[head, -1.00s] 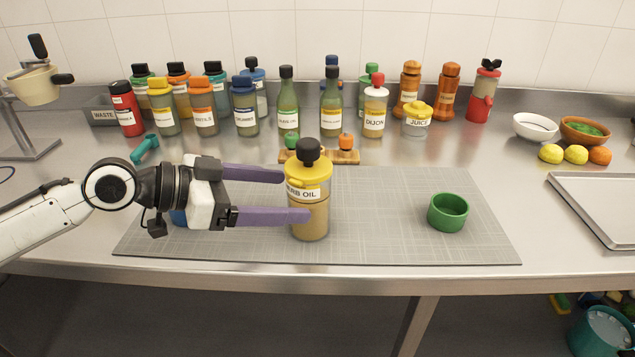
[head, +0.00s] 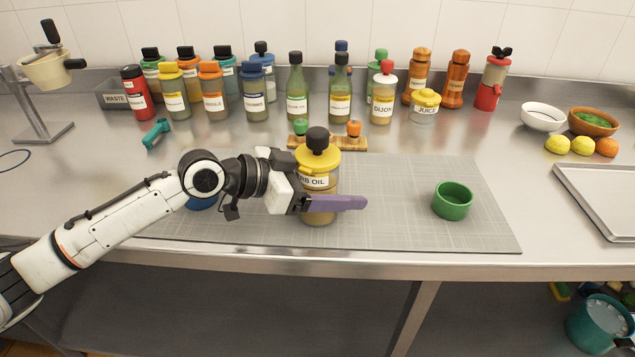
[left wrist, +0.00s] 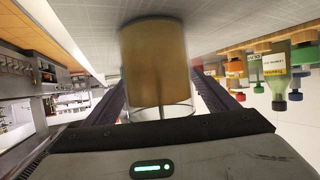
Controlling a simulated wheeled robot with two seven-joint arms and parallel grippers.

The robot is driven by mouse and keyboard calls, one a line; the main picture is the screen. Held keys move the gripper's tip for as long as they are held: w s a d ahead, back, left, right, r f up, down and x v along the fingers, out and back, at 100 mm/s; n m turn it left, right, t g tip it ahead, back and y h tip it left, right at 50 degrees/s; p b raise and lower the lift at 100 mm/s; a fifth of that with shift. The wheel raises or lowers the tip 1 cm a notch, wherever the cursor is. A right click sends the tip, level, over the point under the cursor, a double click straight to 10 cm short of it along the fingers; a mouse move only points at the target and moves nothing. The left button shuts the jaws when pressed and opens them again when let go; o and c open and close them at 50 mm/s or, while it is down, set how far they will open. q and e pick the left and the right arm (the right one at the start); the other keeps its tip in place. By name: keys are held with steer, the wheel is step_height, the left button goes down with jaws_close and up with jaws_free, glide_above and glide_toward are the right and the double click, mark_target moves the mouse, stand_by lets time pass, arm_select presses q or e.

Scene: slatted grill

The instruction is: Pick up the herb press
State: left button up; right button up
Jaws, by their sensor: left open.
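The herb press (head: 318,206) is a clear jar of tan contents with a yellow lid, a black knob and a label reading "HERB OIL". It stands upright on the grey mat (head: 400,225). My left gripper (head: 345,192) is open, its purple fingers level and reaching past the jar on both sides. The near finger crosses in front of the jar; the far one is hidden behind it. In the left wrist view the jar (left wrist: 158,65) appears upside down between the two dark fingers. I cannot tell if either finger touches it. My right gripper is not in view.
A green cup (head: 452,201) stands on the mat to the right, with bare mat between. A small wooden rack (head: 352,144) is close behind the jar. Several bottles and shakers line the back wall. A metal tray (head: 600,195) lies at the right.

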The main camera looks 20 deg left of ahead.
arm_select(q)
steer(key=c, duration=1.4)
steer(key=shift+r, duration=0.15)
steer(key=shift+c, duration=0.9)
